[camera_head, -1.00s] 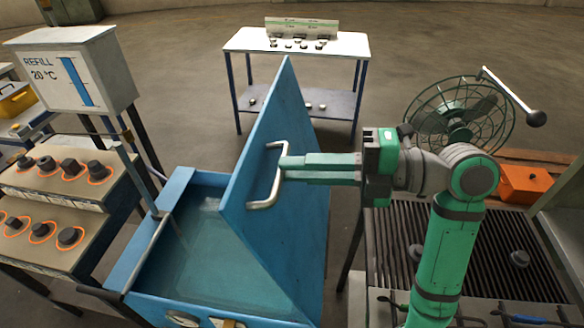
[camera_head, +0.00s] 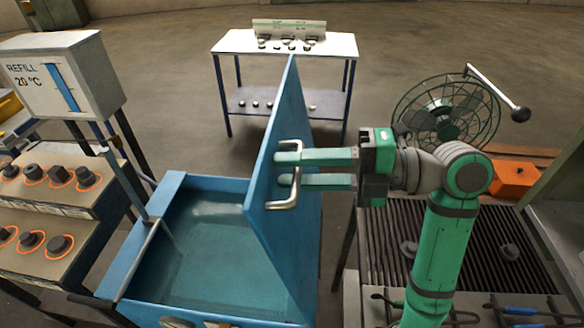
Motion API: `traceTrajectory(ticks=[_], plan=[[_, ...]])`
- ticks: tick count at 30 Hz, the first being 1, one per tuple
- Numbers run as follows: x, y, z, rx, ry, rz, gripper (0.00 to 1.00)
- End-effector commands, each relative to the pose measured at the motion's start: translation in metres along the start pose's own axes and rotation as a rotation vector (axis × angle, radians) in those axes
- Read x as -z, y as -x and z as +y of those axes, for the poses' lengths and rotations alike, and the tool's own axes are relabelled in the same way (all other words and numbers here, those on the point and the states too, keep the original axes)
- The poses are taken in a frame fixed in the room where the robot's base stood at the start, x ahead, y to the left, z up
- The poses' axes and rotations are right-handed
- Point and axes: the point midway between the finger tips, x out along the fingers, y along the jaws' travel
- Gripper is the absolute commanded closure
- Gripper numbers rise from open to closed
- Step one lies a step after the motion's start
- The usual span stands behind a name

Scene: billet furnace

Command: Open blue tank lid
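The blue tank (camera_head: 172,183) is open, with water visible inside. Its blue lid (camera_head: 296,110) stands steeply raised at the tank's right side, seen nearly edge-on. A metal U-shaped handle (camera_head: 294,196) is on the lid's face. My gripper (camera_head: 279,169) reaches in from the right with its two green fingers spread apart. The fingertips are at the handle, with the lid face close behind them. I cannot tell whether either finger touches the handle.
A refill box (camera_head: 62,75) and knob panels (camera_head: 50,220) stand left of the tank. A white-topped table (camera_head: 285,43) is behind. A caged fan (camera_head: 447,108), an orange box (camera_head: 514,178) and a dark grill (camera_head: 450,265) are at right.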

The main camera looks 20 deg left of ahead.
Motion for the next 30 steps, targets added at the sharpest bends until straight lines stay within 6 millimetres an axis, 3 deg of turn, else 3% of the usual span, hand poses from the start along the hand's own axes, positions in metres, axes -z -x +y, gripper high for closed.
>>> traceTrajectory(ticks=[16,22,30], plan=[[0.0,0.09,0.001,-0.002,0.0,-0.001,0.71],[0.001,0.102,0.0,-0.001,0.001,0.0,0.71],[0.001,0.103,0.0,-0.001,0.001,0.0,0.71]])
